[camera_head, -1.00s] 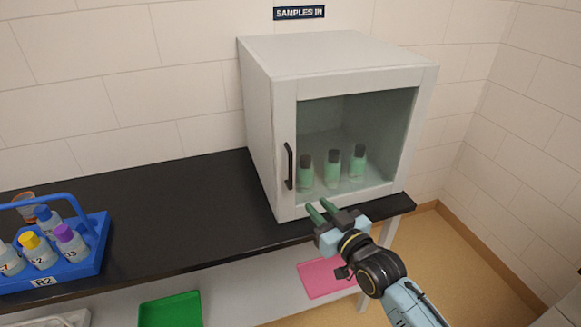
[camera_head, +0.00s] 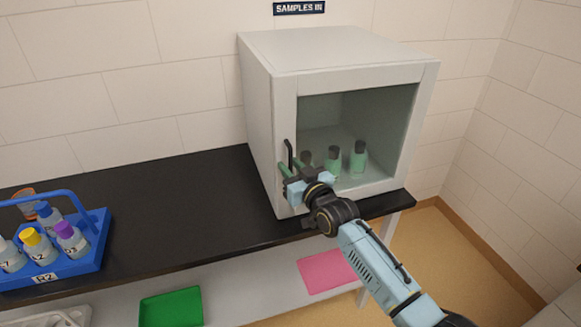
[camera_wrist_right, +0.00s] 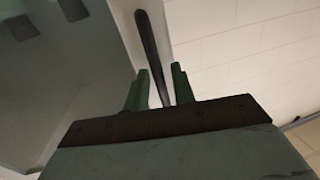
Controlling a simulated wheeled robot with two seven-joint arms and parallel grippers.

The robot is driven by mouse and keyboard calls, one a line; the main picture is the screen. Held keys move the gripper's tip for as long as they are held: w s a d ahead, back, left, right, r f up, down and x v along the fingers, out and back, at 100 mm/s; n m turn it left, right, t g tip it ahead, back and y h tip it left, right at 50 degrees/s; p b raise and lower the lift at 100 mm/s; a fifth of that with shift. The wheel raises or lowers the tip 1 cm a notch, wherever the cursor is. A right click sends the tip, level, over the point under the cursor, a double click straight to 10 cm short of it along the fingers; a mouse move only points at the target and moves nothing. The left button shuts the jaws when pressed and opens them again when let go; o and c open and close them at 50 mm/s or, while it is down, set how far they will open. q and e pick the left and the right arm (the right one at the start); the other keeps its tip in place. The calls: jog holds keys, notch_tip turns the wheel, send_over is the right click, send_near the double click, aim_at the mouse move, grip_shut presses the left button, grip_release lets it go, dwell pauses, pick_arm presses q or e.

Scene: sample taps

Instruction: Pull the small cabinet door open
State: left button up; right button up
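The small white cabinet (camera_head: 350,62) stands on the black counter with its glass-fronted door (camera_head: 420,115) shut. A black vertical handle (camera_head: 289,152) is on the door's left side. My right gripper (camera_head: 283,169) is at the handle's lower part in the head view, its green fingers pointing at it. In the right wrist view the handle (camera_wrist_right: 150,55) runs down between the two spread fingers of the right gripper (camera_wrist_right: 158,82), with a gap visible beside it. I cannot tell whether a finger touches it. My left gripper is not in view.
Several green sample bottles (camera_head: 359,160) stand behind the glass. A blue carrier (camera_head: 92,258) with capped bottles sits at the counter's left. A green tray (camera_head: 170,308) and a pink tray (camera_head: 326,270) lie below. The counter (camera_head: 180,205) left of the cabinet is clear.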

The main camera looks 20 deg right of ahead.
jog(key=shift+w, duration=0.2)
grip_shut()
dwell(0.3)
